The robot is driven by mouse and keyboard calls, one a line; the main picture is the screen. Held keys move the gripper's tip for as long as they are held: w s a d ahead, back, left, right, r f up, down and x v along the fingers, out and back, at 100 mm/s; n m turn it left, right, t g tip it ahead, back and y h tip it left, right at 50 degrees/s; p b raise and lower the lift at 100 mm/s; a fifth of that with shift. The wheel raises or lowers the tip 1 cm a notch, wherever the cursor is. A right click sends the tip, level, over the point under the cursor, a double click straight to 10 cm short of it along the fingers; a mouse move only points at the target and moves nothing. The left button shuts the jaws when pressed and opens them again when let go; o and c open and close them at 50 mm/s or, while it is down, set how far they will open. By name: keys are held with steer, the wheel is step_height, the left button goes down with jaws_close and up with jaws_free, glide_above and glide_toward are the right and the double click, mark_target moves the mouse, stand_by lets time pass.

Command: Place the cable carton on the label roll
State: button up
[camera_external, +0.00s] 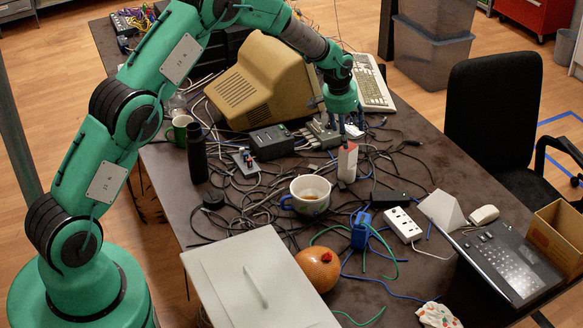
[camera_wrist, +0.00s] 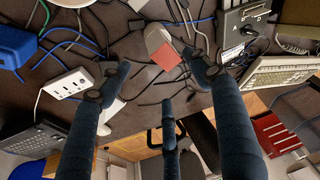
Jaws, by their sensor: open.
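A small upright white box with a salmon-red top, which looks like the cable carton (camera_external: 348,162), stands on the dark table among cables. It also shows in the wrist view (camera_wrist: 160,45), with its red face toward the camera. My gripper (camera_external: 346,132) is just above it, fingers pointing down. In the wrist view its dark fingers (camera_wrist: 158,82) are spread, with nothing held between them. I cannot make out the label roll for certain. A small black round thing (camera_external: 213,199) lies left of the mug, but I cannot tell if it is a roll.
A white-and-blue mug (camera_external: 307,195), a blue cable-wrapped thing (camera_external: 361,232) and a white power strip (camera_external: 403,225) stand in front. An open cardboard box (camera_external: 556,240) is at right.

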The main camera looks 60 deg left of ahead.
stand_by(0.6)
steer(key=s+d+r+m, duration=0.1)
steer(key=s+d+r, duration=0.35)
steer(key=r, duration=0.45)
steer(key=s+d+r, duration=0.3)
steer(key=d+r, duration=0.3)
steer(key=r, duration=0.4)
steer(key=s+d+r+m+t, duration=0.1)
steer(key=s+d+r, duration=0.9)
steer(key=s+r, duration=0.45)
steer(key=s+d+r+m+t, duration=0.15)
steer(key=s+d, duration=0.25)
steer(key=s, duration=0.4)
steer(key=s+d+r+g, duration=0.1)
steer(key=s+d+r, duration=0.2)
steer(key=s, duration=0.5)
steer(key=s+d+f, duration=0.1)
steer(key=s+d, duration=0.1)
steer(key=s, duration=0.7)
steer(key=s+d+f+m+t+h, duration=0.1)
steer(key=s+d, duration=0.2)
steer(key=s, duration=0.6)
steer(key=shift+s, duration=0.15)
